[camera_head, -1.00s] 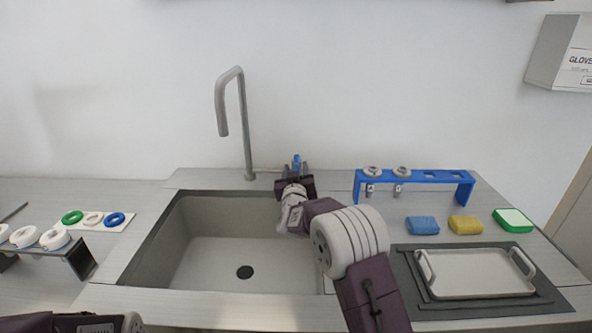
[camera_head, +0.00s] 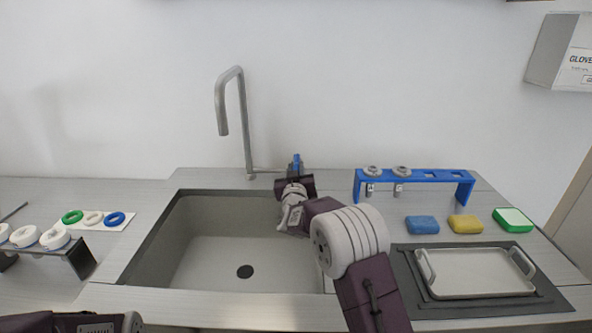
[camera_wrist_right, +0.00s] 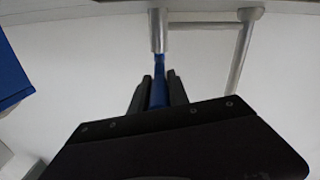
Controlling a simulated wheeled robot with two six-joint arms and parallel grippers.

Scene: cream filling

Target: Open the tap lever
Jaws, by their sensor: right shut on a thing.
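The tap (camera_head: 240,120) stands behind the sink, a tall grey spout with a bent neck. Its blue tap lever (camera_head: 297,163) sits to the right of the spout base. My right gripper (camera_head: 296,170) is at the lever, and its arm partly hides the lever's lower part. In the right wrist view the lever (camera_wrist_right: 158,92) lies between the two dark fingers (camera_wrist_right: 157,90), which are shut on it. Grey metal pipe runs beyond the lever. My left arm (camera_head: 85,322) shows only at the bottom left edge; its gripper is out of view.
The sink basin (camera_head: 190,262) lies in front of the tap. A blue rack (camera_head: 432,176) stands to the right, with blue (camera_head: 422,225) and yellow (camera_head: 465,224) sponges, a green-edged block (camera_head: 513,219) and a tray (camera_head: 480,290) before it. Rings on a white board (camera_head: 128,217) lie left.

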